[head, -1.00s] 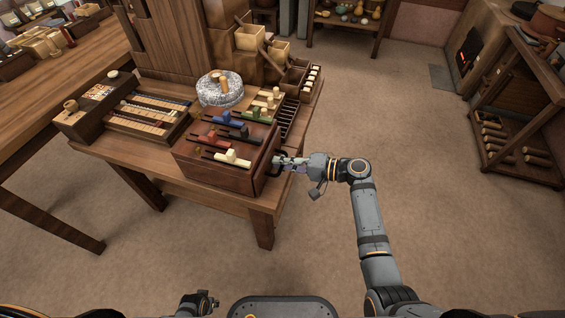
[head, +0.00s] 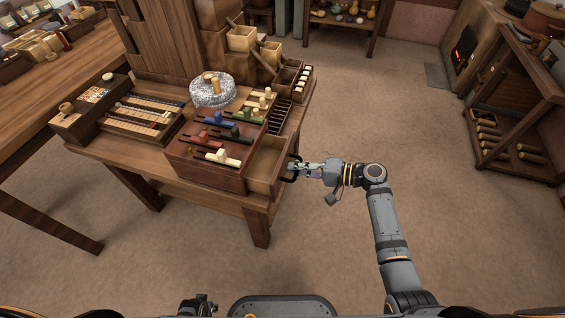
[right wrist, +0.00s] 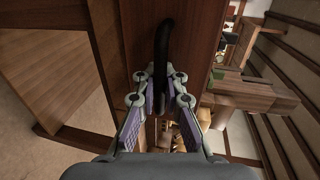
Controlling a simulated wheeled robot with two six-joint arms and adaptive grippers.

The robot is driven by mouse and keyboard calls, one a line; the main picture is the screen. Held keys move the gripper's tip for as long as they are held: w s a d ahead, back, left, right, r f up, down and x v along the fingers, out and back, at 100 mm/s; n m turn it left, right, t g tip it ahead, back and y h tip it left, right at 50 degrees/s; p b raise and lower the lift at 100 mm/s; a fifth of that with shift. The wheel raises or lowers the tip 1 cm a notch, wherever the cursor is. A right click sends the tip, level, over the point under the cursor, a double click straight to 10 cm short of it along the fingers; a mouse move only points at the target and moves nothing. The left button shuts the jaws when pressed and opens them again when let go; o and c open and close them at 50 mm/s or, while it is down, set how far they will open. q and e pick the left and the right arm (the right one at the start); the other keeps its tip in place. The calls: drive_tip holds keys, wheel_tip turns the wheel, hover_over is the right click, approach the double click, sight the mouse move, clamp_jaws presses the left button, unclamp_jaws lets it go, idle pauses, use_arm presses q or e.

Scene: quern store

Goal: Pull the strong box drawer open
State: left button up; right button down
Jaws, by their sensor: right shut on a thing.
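The strong box (head: 205,174) is a reddish-brown wooden box with coloured sliders on top, at the table's front right corner. Its drawer (head: 266,160) stands partly open to the right, with its inside showing. My right gripper (head: 298,170) is shut on the black drawer handle (head: 290,177) at the drawer's front. In the right wrist view, the dark curved handle (right wrist: 163,48) runs down between the fingers (right wrist: 161,78) against the drawer front (right wrist: 133,30). My left gripper (head: 205,304) is at the bottom edge, far from the box; its jaws are too small to read.
The wooden table (head: 165,195) holds a slatted tray (head: 140,119), a round grey stone (head: 212,92) and small boxes behind. Bare floor (head: 400,130) lies open to the right of the drawer. A rack (head: 515,125) stands at far right.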

use_arm(q)
drive_tip(key=shift+s+d+f, duration=0.1)
drive_tip(key=shift+s+f, duration=0.15)
drive_tip(key=shift+s, duration=0.1)
use_arm(e)
drive_tip(key=v, duration=0.2)
drive_tip(key=f+v, duration=0.1)
drive_tip(key=v, duration=0.1)
drive_tip(key=shift+d+r, duration=0.15)
drive_tip(key=c, duration=1.5)
unclamp_jaws()
use_arm(q)
drive_tip(key=shift+w+a, duration=0.15)
drive_tip(key=shift+a, duration=0.3)
use_arm(e)
drive_tip(key=shift+o, duration=0.3)
use_arm(q)
drive_tip(key=shift+d, duration=0.3)
use_arm(e)
drive_tip(key=v, duration=1.2)
